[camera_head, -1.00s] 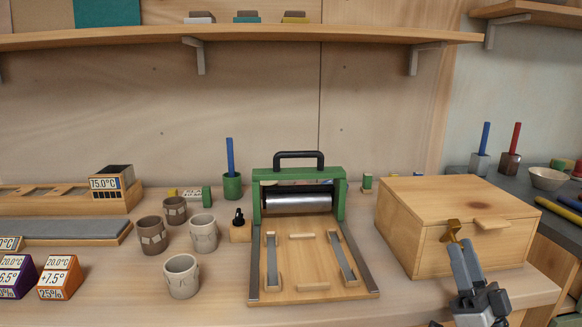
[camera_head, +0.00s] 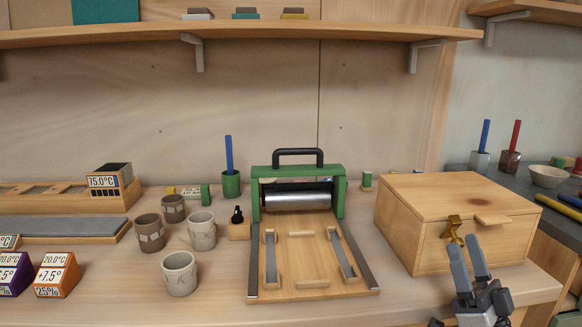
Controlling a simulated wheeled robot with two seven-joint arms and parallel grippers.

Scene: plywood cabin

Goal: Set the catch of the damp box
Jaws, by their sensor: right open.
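The damp box (camera_head: 430,240) is a pale wooden box with its lid down, at the right end of the bench. A brass catch (camera_head: 453,228) sits on its front face, left of a wooden lip (camera_head: 492,219) on the lid's front edge. My right gripper (camera_head: 468,258) is in front of the box, just below and right of the catch. Its two grey fingers point up and stand apart with nothing between them. Whether a fingertip touches the catch I cannot tell. My left gripper is not in view.
A green-framed roller press (camera_head: 344,194) stands left of the box. Several clay cups (camera_head: 180,274) stand further left, beside labelled blocks (camera_head: 57,275). A shelf (camera_head: 250,35) runs above. A dark side bench (camera_head: 560,205) with tools lies to the right.

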